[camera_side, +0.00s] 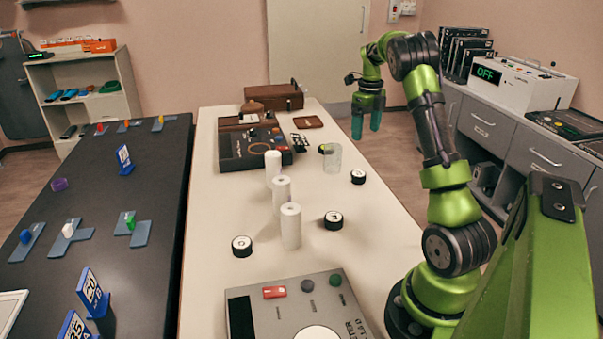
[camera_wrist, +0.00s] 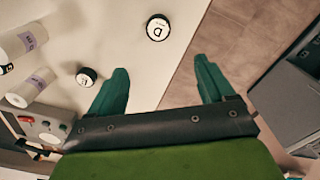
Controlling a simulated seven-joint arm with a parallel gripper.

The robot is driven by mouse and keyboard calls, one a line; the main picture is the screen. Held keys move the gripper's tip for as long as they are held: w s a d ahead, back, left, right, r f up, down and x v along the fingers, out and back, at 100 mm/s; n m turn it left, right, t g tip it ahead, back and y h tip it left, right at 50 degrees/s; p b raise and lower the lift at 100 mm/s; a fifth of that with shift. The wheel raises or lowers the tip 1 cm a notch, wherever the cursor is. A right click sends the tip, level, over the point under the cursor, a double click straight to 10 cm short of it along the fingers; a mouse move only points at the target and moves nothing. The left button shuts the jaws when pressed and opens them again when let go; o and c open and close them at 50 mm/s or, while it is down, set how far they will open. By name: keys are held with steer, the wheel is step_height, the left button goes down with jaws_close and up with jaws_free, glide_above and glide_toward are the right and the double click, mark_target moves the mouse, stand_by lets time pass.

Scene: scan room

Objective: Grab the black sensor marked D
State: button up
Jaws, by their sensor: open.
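The black sensor marked D (camera_wrist: 158,28), a short round puck with a white lettered top, lies on the pale table near its edge, beyond my fingertips in the wrist view. In the side view it appears to be the puck (camera_side: 358,177) near the table's right edge, though its letter is too small to read there. My gripper (camera_side: 366,130) points down, open and empty, well above and behind it. Both teal fingers show apart in the wrist view (camera_wrist: 160,85). Another black puck (camera_wrist: 86,77), with a different letter, lies closer to my left finger in that view.
Other pucks (camera_side: 333,220) (camera_side: 242,246) sit around several white cylinders (camera_side: 290,226). A clear cylinder (camera_side: 332,158) stands left of the D puck, with a small puck (camera_side: 325,148) by it. A grey meter (camera_side: 300,305) fills the table's near end. Floor lies beyond the right edge.

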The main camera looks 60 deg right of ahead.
glide_above(360, 174)
step_height(360, 174, down, 10)
steer(key=shift+s, duration=0.1)
steer(key=shift+w+f, duration=0.2)
steer(key=shift+f, duration=2.75)
steer(key=shift+c, duration=0.3)
steer(key=c, duration=1.1)
steer(key=shift+r, duration=0.1)
